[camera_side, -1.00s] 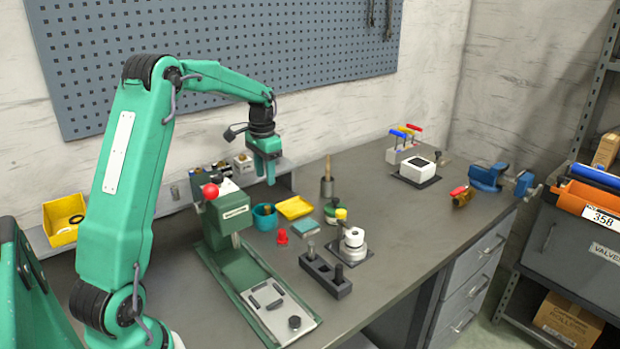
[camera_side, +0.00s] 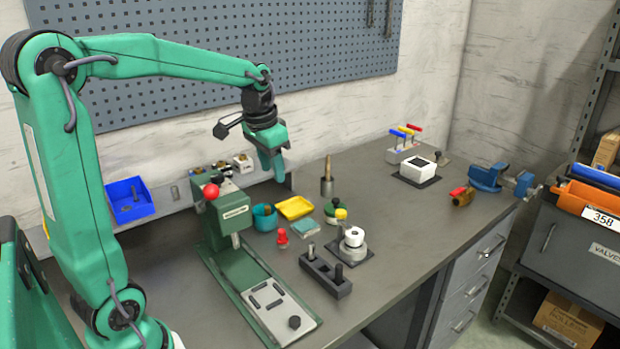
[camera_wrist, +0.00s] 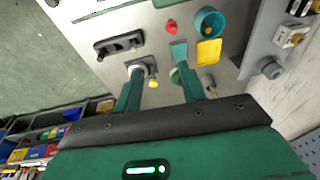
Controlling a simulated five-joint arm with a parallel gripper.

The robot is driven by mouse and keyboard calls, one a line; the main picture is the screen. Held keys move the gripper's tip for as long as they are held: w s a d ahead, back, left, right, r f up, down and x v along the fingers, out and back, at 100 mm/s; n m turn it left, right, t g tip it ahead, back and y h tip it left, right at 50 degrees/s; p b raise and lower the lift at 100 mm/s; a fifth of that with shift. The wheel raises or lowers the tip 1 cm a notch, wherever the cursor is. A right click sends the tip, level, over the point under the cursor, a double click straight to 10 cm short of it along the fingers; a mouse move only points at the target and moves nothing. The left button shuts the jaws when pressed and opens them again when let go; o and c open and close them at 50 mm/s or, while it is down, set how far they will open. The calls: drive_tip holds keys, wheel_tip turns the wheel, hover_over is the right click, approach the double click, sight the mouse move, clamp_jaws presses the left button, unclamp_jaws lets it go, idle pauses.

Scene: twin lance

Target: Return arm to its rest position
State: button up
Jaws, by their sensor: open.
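My gripper (camera_side: 272,165) hangs in the air above the back of the bench, to the right of the green press (camera_side: 228,213) with its red ball knob. Its jaws point down and slightly tilted. In the wrist view my gripper (camera_wrist: 160,84) shows two green fingers spread apart with nothing held between them. Beyond the fingertips lie a teal pad (camera_wrist: 179,52), a yellow tray (camera_wrist: 209,52) and a teal cup (camera_wrist: 209,22). Nothing touches the fingers as far as I can see.
A dark block with pegs (camera_side: 325,275) and a white round part on a stand (camera_side: 353,245) stand near the front edge. A blue bin (camera_side: 129,201) sits at the back left. A white box (camera_side: 417,169) and a blue vise (camera_side: 487,178) are farther right. The pegboard (camera_side: 330,45) is behind.

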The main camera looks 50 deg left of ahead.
drive_tip(key=s+d+t, duration=0.3)
drive_tip(key=s+d, duration=0.9)
drive_tip(key=s, duration=0.3)
drive_tip(key=shift+d+f+h, duration=0.2)
drive_tip(key=shift+h, duration=0.2)
idle(0.9)
